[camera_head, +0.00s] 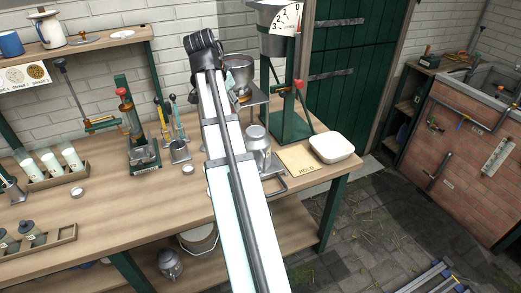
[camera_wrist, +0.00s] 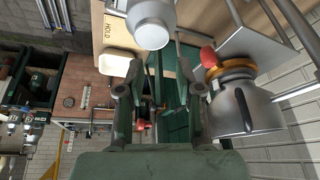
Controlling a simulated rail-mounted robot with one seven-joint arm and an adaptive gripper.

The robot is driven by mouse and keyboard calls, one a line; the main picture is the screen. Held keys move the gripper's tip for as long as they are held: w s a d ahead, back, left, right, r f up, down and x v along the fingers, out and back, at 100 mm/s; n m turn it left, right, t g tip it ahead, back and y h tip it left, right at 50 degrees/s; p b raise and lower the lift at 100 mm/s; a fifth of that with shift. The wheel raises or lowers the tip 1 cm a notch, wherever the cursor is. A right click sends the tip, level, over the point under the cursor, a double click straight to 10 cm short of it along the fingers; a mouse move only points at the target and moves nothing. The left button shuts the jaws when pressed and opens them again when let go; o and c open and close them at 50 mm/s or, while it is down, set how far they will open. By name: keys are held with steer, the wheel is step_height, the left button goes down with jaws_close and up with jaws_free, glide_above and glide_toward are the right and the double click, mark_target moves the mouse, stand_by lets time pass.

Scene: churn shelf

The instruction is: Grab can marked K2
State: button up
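No K2 mark is readable in either view. A grey metal can (camera_head: 257,140) stands on the bench just right of my arm in the head view. A metal can with a rounded end also shows at the top of the wrist view (camera_wrist: 150,24), beyond my fingers. Another metal can (camera_head: 170,264) sits on the lower shelf. My gripper (camera_wrist: 160,92) is open in the wrist view, with a clear gap between its two fingers and nothing held.
A steel vessel (camera_wrist: 246,108) with an orange band and red knob is close right of my gripper. A HOLD board (camera_head: 298,160) and white tray (camera_head: 331,147) lie at the bench's right end. A green stand with a dial hopper (camera_head: 277,28) rises behind.

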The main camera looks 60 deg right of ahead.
steer(key=s+d+m, duration=0.1)
steer(key=s, duration=0.2)
steer(key=p, duration=0.3)
glide_above(258, 152)
steer(key=w, duration=0.2)
steer(key=shift+g, duration=0.4)
step_height(258, 152, down, 9)
steer(key=shift+a+f, duration=0.1)
steer(key=shift+a, duration=0.05)
steer(key=shift+f, duration=0.4)
steer(key=shift+s+d+f+p, duration=0.25)
steer(key=shift+d+f+p, duration=0.15)
steer(key=shift+d+f, duration=0.25)
steer(key=shift+s+d+f+p, duration=0.25)
steer(key=shift+d+f+p, duration=0.15)
steer(key=shift+f, duration=0.45)
steer(key=shift+x, duration=0.9)
jaws_close()
steer(key=shift+w+r, duration=0.1)
